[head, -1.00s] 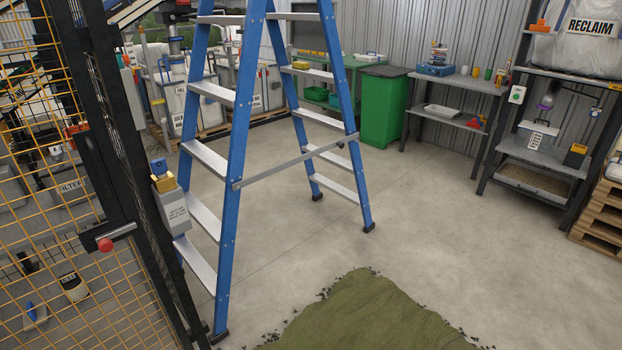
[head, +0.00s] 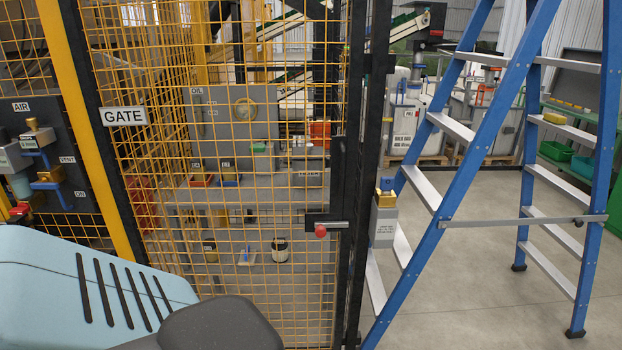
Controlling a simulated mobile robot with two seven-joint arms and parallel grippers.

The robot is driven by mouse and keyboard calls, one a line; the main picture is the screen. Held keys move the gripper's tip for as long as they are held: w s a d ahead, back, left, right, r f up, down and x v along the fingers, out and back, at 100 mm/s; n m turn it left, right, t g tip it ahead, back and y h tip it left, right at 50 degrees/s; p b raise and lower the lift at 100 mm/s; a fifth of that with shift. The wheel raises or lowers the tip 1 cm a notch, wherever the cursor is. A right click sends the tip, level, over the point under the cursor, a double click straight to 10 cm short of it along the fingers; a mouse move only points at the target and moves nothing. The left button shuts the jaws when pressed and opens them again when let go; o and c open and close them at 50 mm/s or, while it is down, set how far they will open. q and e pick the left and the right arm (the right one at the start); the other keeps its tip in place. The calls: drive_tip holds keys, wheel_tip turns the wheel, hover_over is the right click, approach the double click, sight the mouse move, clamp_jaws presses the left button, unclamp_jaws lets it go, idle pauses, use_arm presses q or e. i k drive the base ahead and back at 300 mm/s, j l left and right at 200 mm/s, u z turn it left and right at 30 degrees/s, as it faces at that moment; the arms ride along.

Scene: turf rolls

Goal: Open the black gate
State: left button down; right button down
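The black gate (head: 341,185) has a black frame filled with yellow wire mesh and stands in the middle of the head view. It looks shut against the black post at its right. A white GATE sign (head: 124,116) hangs near its left side. A handle (head: 328,229) with a red knob sits on the gate's right edge. A grey box (head: 384,222) with a brass and blue top is on the post just right of the handle. Part of my arm shows at the lower left. Neither gripper is in view.
A blue stepladder (head: 470,160) stands close to the right of the gate. A panel with valves (head: 40,165) is at the far left. Concrete floor (head: 490,255) is clear between the ladder legs.

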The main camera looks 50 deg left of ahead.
sight(344, 149)
drive_tip(key=u, duration=2.1)
